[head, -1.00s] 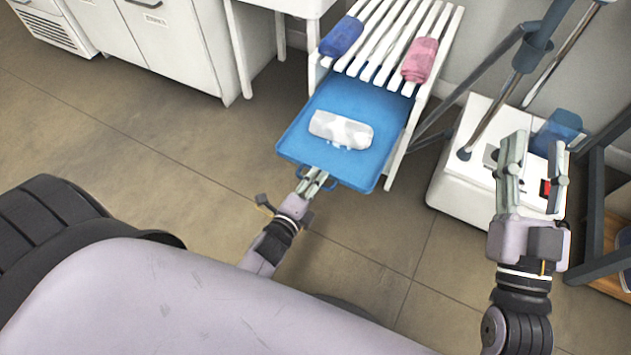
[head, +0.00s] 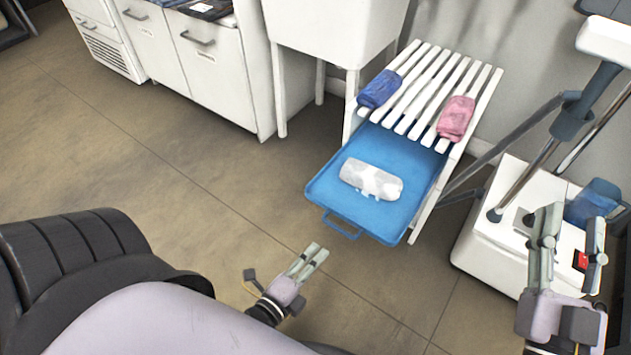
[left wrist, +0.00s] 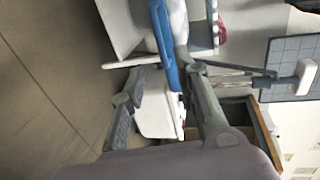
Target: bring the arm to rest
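My left gripper (head: 313,249) is over bare floor in front of the blue tray, apart from its handle (head: 342,225). In the left wrist view its two fingers (left wrist: 162,85) stand apart with nothing held between them. My right gripper (head: 572,215) is at the right of the head view, its fingers apart and empty, in front of a white box. The blue tray (head: 325,188) sticks out from under a white slatted bench, with a white and grey rolled cloth (head: 371,180) lying on it. The tray's edge also shows in the left wrist view (left wrist: 164,48).
On the slatted bench (head: 425,85) lie a blue roll (head: 380,89) and a pink roll (head: 456,118). A white box (head: 490,240) and tripod-like stand legs (head: 530,170) are at right. White cabinets (head: 215,70) line the back left. The floor at left is clear.

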